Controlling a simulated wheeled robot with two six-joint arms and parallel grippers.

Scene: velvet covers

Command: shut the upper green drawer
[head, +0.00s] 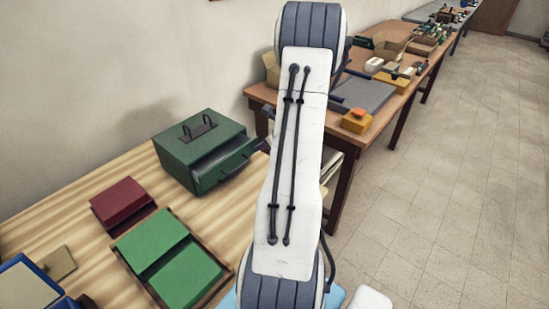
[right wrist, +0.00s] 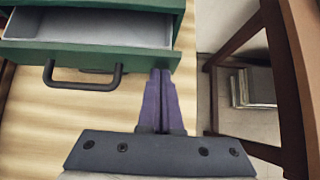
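The green drawer box (head: 195,165) stands on the striped wooden table, with a dark carrying handle on top. Its upper drawer (right wrist: 75,57) is pulled partly out, and the pale grey inside shows. The drawer's dark bar handle (right wrist: 85,84) is on its green front. My right gripper (right wrist: 160,74) is shut and empty, its purple fingers together. The fingertips are at the right end of the drawer front, beside the handle; I cannot tell if they touch. In the head view my right arm hides most of that gripper. My left gripper is not in view.
A dark red box (head: 122,203) and a wooden tray (head: 209,238) with green pieces lie in front of the drawer box. A blue-framed item (head: 30,285) is at the lower left. A brown workbench (head: 400,100) with clutter stands beyond. Tiled floor is clear at right.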

